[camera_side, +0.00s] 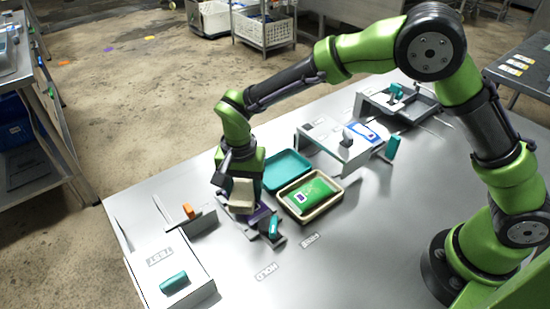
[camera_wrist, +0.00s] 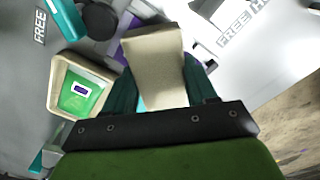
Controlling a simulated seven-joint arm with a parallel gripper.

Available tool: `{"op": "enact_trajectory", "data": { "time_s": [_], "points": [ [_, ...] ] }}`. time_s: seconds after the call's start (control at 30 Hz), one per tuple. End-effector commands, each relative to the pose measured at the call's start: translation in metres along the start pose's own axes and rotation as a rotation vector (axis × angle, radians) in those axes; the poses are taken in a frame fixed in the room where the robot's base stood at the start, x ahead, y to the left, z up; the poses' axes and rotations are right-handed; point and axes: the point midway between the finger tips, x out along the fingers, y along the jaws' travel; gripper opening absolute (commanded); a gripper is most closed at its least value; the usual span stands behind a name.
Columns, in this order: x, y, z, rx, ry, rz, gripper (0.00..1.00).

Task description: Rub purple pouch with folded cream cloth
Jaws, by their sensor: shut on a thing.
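My gripper (camera_side: 238,192) is shut on the folded cream cloth (camera_side: 241,197). The cloth also shows large between the fingers in the wrist view (camera_wrist: 156,70). The purple pouch (camera_side: 262,210) lies low under and just right of the cloth, in a grey holder. Only its edge shows there, and a purple strip shows left of the cloth in the wrist view (camera_wrist: 121,52). The cloth is at or just above the pouch; I cannot tell if they touch.
A cream tray (camera_side: 337,181) with a green pouch (camera_side: 310,192) stands right of the cloth, beside an empty teal tray (camera_side: 287,170). A teal-handled piece (camera_side: 273,227) stands close in front. A white TEST box (camera_side: 165,262) is at front left. Bare table lies toward my base.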

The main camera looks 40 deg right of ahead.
Motion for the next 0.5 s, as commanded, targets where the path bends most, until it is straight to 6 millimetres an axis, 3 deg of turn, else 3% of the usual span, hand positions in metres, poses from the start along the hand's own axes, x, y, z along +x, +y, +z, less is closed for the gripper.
{"op": "enact_trajectory", "data": {
  "time_s": [0.37,0.5],
  "points": [
    [-0.001,-0.024,-0.024,0.001,0.001,0.0,0.32],
    [-0.023,-0.023,-0.023,-0.001,0.002,-0.003,0.32]
  ]
}}
